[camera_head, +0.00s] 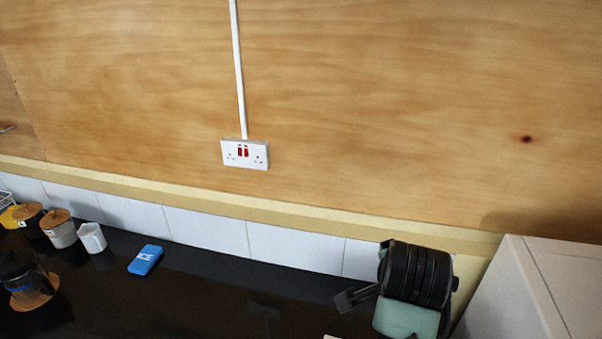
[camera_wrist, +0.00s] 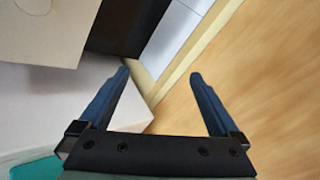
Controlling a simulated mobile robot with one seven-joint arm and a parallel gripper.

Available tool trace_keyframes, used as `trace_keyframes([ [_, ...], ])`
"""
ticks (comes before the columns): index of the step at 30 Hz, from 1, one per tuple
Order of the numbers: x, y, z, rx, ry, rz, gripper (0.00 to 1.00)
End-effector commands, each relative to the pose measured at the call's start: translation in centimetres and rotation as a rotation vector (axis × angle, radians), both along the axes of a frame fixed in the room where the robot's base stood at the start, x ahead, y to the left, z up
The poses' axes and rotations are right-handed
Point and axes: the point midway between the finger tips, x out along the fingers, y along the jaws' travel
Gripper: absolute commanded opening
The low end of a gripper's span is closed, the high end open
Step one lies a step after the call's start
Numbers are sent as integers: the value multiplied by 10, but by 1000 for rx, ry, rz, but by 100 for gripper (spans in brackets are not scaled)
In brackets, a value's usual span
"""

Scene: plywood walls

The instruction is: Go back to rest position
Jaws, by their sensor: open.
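My gripper (camera_wrist: 160,73) is open in the wrist view, with its two blue fingers spread wide. Nothing is between the fingers. The plywood wall (camera_wrist: 265,85) lies on the right of that view, behind the right finger. A pale box-like surface (camera_wrist: 30,95) lies on the left, behind the left finger. I cannot tell the fingertips' distance from either. The fingers cannot be made out clearly in the head view.
In the head view, the dark counter (camera_head: 210,305) holds a blue ICE block (camera_head: 145,260), a white cup (camera_head: 92,238), lidded jars (camera_head: 60,230) and a coffee press (camera_head: 25,280) at left. A white cabinet (camera_head: 535,290) stands at right. A socket (camera_head: 245,154) is on the wall.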

Motion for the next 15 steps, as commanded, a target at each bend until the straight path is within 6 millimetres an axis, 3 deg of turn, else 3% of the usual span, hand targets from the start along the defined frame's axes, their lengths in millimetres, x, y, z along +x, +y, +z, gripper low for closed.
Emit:
trace_keyframes([
  [1,17,12,19,-119,-145,102,98],
  [3,31,30,68,-301,-334,224,98],
  [6,28,61,140,-560,-584,343,98],
  [8,15,81,180,-713,-725,384,98],
  [12,-39,123,257,-1038,-1008,400,98],
  [15,-82,145,293,-1212,-1154,363,98],
])
